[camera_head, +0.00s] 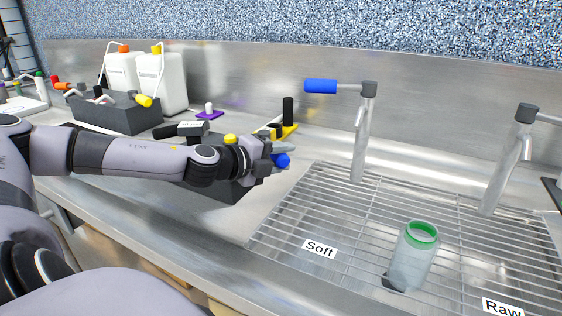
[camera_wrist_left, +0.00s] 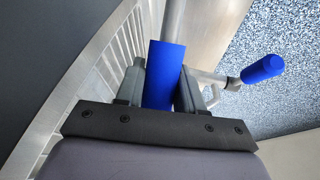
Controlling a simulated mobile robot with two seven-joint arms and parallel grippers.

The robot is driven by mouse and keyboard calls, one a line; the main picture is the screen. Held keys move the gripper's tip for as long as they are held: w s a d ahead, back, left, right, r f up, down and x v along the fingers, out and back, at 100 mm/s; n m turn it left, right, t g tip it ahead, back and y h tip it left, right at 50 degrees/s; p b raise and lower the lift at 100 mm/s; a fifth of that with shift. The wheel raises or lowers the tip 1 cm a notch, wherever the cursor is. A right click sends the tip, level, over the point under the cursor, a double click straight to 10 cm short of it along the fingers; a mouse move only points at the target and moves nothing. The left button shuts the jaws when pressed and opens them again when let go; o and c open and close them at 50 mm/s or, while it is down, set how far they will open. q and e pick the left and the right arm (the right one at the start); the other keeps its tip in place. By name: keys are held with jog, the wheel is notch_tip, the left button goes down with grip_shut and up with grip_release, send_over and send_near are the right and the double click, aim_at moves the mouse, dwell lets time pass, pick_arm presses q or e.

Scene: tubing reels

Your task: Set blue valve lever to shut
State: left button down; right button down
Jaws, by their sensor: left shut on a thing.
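My left gripper (camera_head: 278,158) is at the middle of the head view, in front of the steel back wall. It is shut on a blue lever handle (camera_head: 283,160), whose rounded end sticks out past the fingers. In the left wrist view the blue lever handle (camera_wrist_left: 164,75) stands between the two grey fingers of the left gripper (camera_wrist_left: 163,88). A dark block (camera_head: 228,190) shows partly behind and below the gripper. The arm hides the lever's base, so its full angle cannot be told. My right gripper is not in view.
A tap with a blue handle (camera_head: 321,86) stands right of the gripper. A green-rimmed jar (camera_head: 414,262) is on the wire rack (camera_head: 330,212). A second tap (camera_head: 508,160) is farther right. White jugs (camera_head: 172,82) and another dark valve block (camera_head: 113,113) stand left.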

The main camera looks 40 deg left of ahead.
pick_arm(q)
jog(key=shift+a, duration=0.15)
jog(key=c, duration=0.8)
grip_release()
jog(key=shift+s+b, duration=0.3)
jog(key=shift+b, duration=0.2)
jog(key=shift+s+r+b, duration=0.15)
jog(key=shift+s+b, duration=0.45)
jog(key=shift+b, duration=0.05)
jog(key=shift+b+v, duration=0.7)
jog(key=shift+v, duration=0.85)
jog(key=shift+b+v, duration=0.35)
jog(key=shift+v, duration=0.75)
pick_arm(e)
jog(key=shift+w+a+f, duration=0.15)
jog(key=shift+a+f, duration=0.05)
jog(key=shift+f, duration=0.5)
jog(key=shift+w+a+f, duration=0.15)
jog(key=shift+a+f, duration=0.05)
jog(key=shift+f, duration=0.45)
pick_arm(q)
jog(key=shift+r, duration=0.1)
